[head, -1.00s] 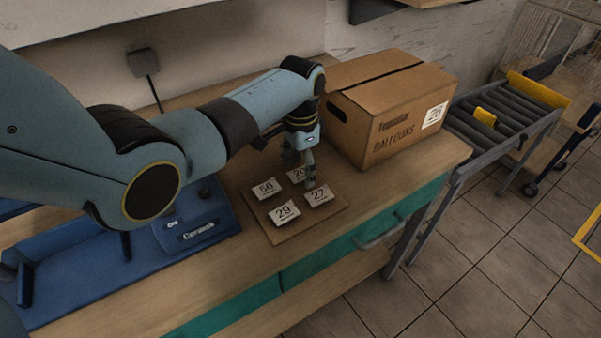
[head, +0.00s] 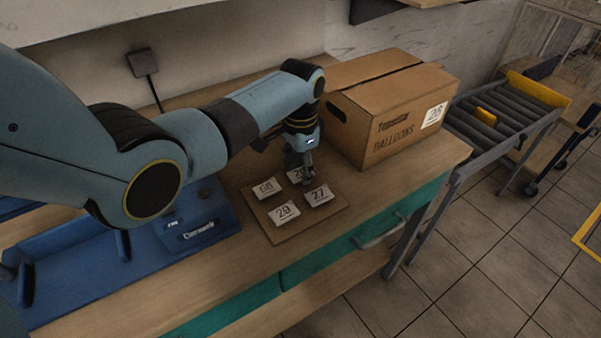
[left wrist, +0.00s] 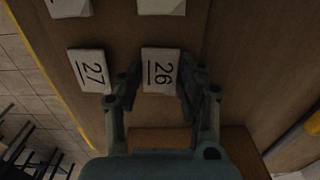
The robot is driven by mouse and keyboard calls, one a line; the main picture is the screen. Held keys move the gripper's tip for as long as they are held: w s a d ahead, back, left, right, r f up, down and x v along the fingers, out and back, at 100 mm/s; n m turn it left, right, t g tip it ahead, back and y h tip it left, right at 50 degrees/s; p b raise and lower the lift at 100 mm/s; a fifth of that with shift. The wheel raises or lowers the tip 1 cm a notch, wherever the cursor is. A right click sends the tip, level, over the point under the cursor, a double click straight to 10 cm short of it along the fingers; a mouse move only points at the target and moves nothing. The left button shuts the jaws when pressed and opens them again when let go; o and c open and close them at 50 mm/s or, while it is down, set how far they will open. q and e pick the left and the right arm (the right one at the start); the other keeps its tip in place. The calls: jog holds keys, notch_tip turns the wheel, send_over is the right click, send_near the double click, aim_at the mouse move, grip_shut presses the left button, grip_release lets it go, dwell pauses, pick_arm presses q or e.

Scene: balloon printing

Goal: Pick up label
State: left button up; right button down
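My left gripper (head: 300,176) is low over the brown board (head: 275,236) on the bench, at the board's back right. In the left wrist view, the fingers of my left gripper (left wrist: 160,82) stand on either side of the white label 26 (left wrist: 161,70), close to its edges. I cannot tell whether they touch it. The gripper partly hides this label (head: 295,175) in the head view. Label 27 (head: 319,195), label 29 (head: 284,213) and another label (head: 266,188) also lie on the board. My right gripper is not in view.
A blue tray (head: 80,262) lies to the left. A roller conveyor (head: 505,115) is beyond the bench's right end. The bench front is clear.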

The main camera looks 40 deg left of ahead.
pick_arm(q)
jog(key=shift+c, duration=0.6)
jog(key=shift+r, duration=0.15)
